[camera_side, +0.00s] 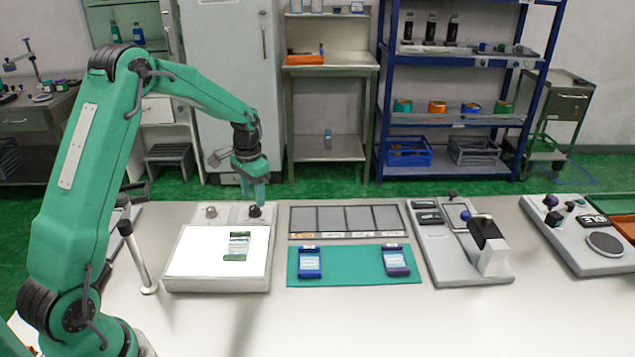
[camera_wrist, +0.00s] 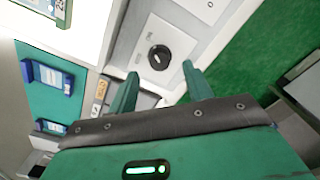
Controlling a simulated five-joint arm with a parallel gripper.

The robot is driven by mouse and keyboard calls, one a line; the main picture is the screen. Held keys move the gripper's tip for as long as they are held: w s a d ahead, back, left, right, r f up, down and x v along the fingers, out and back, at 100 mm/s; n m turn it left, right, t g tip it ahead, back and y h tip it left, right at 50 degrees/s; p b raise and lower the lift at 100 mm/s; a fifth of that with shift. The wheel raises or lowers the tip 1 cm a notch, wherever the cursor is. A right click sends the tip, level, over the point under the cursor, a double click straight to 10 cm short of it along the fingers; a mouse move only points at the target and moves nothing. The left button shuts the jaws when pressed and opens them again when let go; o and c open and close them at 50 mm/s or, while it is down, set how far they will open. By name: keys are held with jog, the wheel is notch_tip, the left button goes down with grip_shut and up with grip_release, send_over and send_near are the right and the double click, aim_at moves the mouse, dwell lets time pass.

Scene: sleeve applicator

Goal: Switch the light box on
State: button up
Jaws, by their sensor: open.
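The light box (camera_side: 180,276) stands on the table in front of my arm. Its top panel (camera_side: 195,250) looks bright white and evenly lit, and a corner of it shows in the wrist view (camera_wrist: 88,22). A green-and-white packet (camera_side: 237,246) lies on the panel. A round black knob (camera_side: 255,212) sits on the grey strip behind the panel. In the wrist view the knob (camera_wrist: 158,57) has a pale mark and lies just beyond my fingertips, between their lines. My gripper (camera_side: 256,199) points down just above the knob, open and empty (camera_wrist: 160,70). I cannot tell whether a finger touches it.
A pale knob (camera_side: 210,212) sits left of the black one. A post (camera_side: 138,258) stands left of the box. The front table is clear.

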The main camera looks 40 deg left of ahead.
aim_at(255, 208)
jog(key=shift+r, duration=2.1)
jog(key=shift+r, duration=0.1)
jog(key=shift+s+d+r, duration=0.1)
jog(key=shift+d+r, duration=0.1)
jog(key=s+d+r+t, duration=0.3)
jog(key=s+d+r, duration=0.8)
jog(key=r, duration=0.2)
jog(key=s+d+t, duration=0.2)
jog(key=s+d, duration=0.4)
jog(key=s, duration=0.7)
jog(key=shift+s+r+n+t, duration=0.15)
jog(key=shift+r+n+t, duration=0.1)
jog(key=shift+n+t, duration=0.05)
